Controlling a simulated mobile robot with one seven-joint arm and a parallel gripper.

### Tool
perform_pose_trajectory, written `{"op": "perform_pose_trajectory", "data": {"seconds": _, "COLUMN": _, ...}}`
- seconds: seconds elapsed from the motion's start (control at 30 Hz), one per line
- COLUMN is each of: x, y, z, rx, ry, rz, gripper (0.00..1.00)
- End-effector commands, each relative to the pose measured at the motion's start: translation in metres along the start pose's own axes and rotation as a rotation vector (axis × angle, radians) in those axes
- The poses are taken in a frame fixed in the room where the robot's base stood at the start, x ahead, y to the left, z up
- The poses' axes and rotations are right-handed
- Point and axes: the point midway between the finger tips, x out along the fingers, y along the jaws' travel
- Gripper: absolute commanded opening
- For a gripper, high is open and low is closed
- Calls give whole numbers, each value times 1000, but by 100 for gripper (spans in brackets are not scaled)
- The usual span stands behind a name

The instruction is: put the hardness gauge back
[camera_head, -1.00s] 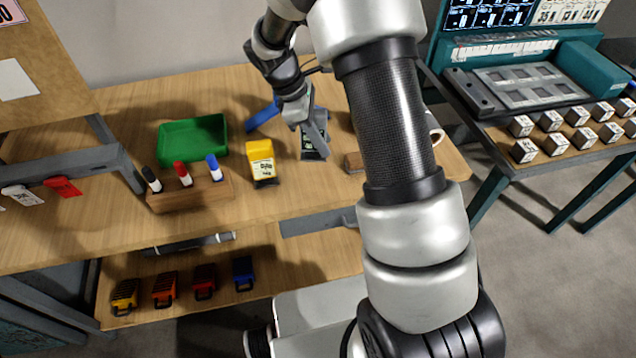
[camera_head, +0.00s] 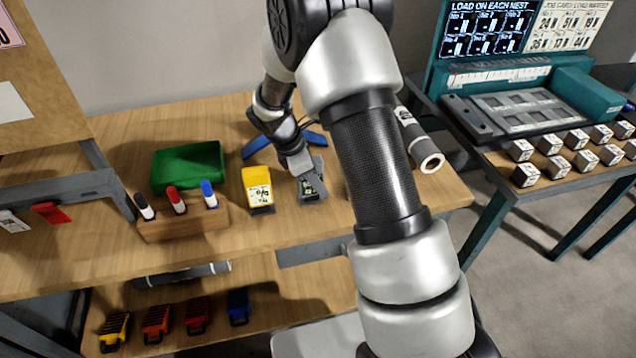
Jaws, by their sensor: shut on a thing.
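A small dark grey device with a pale greenish face, which looks like the hardness gauge (camera_head: 313,187), is at the tip of my gripper (camera_head: 301,168), right of the yellow device. My gripper reaches down from behind it and is shut on it. I cannot tell whether its base touches the table (camera_head: 115,215). A yellow device (camera_head: 257,186) with a white label stands just to the left. A blue angled piece (camera_head: 258,147) lies behind my gripper, partly hidden by it.
A green tray (camera_head: 187,168) and a wooden block (camera_head: 185,224) holding three markers stand to the left. A grey roll (camera_head: 409,128) lies right of my arm, which hides part of the table. A teal machine (camera_head: 520,95) and several white cubes (camera_head: 526,175) are at the right.

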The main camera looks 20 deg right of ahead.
Motion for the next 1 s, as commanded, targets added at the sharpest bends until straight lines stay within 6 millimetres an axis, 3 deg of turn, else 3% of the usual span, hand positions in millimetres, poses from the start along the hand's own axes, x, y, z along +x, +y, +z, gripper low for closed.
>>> {"op": "perform_pose_trajectory", "data": {"seconds": 0.27, "x": 2, "y": 0, "z": -1, "rx": 1, "ry": 0, "rz": 1, "gripper": 7}}
{"op": "perform_pose_trajectory", "data": {"seconds": 0.3, "x": 2, "y": 0, "z": -1, "rx": 1, "ry": 0, "rz": 1, "gripper": 28}}
{"op": "perform_pose_trajectory", "data": {"seconds": 0.4, "x": 2, "y": 0, "z": -1, "rx": 1, "ry": 0, "rz": 1, "gripper": 45}}
{"op": "perform_pose_trajectory", "data": {"seconds": 0.77, "x": -3, "y": 0, "z": 1, "rx": 2, "ry": 1, "rz": 2, "gripper": 45}}
{"op": "perform_pose_trajectory", "data": {"seconds": 1.0, "x": -43, "y": 1, "z": 1, "rx": 0, "ry": 2, "rz": 5, "gripper": 45}}
